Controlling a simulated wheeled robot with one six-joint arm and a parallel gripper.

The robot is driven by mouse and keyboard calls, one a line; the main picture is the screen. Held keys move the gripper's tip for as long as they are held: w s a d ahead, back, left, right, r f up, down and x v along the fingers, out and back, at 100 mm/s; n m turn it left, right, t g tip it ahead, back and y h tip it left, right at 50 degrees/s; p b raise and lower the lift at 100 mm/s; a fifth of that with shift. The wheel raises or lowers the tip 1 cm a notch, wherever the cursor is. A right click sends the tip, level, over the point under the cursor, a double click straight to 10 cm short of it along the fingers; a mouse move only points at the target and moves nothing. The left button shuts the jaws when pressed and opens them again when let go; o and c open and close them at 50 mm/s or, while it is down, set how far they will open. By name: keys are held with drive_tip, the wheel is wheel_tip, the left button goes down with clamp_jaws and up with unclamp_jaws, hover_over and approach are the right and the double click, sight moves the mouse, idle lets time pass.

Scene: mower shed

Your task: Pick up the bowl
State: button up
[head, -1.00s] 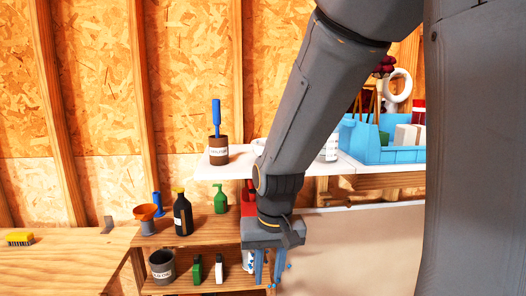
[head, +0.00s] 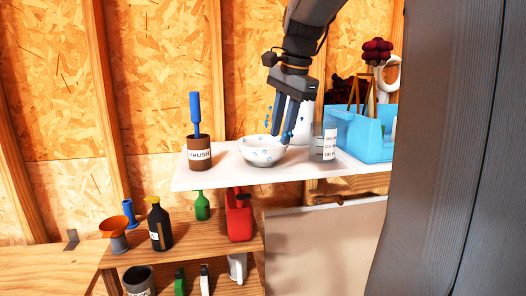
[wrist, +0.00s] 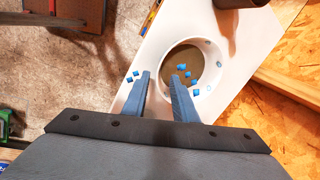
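The bowl (head: 258,157) is white with blue spots and stands upright on the white shelf (head: 225,177). In the wrist view the bowl (wrist: 207,62) shows from above with a dark round inside. My gripper (head: 281,137) is open and empty, pointing down at the bowl's right side in the head view. In the wrist view my gripper (wrist: 161,77) has one finger outside the bowl's left edge and the other over its rim or inside. I cannot tell whether either finger touches the bowl. Small blue bits show around the fingers.
A brown pot (head: 199,160) with a blue-handled tool stands left of the bowl. A clear measuring cup (head: 322,147) stands close on the right, before a blue crate (head: 358,128). Bottles and a red can (head: 240,217) stand on the lower wooden shelf.

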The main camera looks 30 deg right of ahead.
sight(278, 147)
drive_tip(key=p+x, duration=0.1)
drive_tip(key=x, duration=0.3)
drive_tip(key=shift+w+a+f+p, duration=0.1)
drive_tip(key=shift+w+f+p, duration=0.05)
drive_tip(key=shift+f+p, duration=0.2)
clamp_jaws()
idle(1.1)
